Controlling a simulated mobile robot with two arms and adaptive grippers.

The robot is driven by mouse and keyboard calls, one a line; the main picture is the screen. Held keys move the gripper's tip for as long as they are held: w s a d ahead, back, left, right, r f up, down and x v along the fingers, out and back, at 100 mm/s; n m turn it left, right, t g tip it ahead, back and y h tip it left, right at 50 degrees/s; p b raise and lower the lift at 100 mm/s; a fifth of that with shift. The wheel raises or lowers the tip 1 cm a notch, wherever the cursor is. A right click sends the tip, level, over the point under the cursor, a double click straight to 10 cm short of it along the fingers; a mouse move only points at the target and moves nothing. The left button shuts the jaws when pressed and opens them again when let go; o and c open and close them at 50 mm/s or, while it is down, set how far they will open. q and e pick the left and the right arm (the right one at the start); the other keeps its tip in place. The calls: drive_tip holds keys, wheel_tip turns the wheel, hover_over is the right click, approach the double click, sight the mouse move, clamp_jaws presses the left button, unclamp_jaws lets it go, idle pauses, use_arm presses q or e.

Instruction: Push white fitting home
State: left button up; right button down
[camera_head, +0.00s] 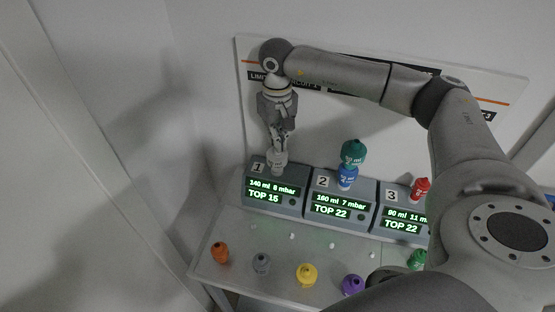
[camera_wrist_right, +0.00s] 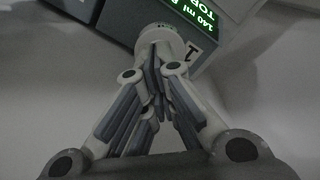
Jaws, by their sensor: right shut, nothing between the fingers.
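The white fitting (camera_head: 277,161) stands on top of ventilator 1 (camera_head: 274,191), beside its number label. My right gripper (camera_head: 279,148) is directly above the fitting, pointing down, with its fingers shut and nothing between them. In the right wrist view the fitting (camera_wrist_right: 160,34) shows just beyond the fingertips (camera_wrist_right: 156,54), which touch it or sit very close; I cannot tell which. How deep the fitting sits is hidden. My left gripper is not in view.
Ventilator 2 (camera_head: 339,206) carries a blue fitting (camera_head: 347,177) with a green one (camera_head: 353,153) on it. Ventilator 3 (camera_head: 400,222) carries a red fitting (camera_head: 421,188). Orange (camera_head: 220,252), grey (camera_head: 262,263), yellow (camera_head: 306,274) and purple (camera_head: 352,285) fittings stand along the table front.

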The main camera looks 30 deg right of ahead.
idle(0.5)
drive_tip(key=shift+r+p, duration=1.9)
drive_tip(key=shift+r, duration=1.5)
drive_tip(key=shift+s+f, duration=0.1)
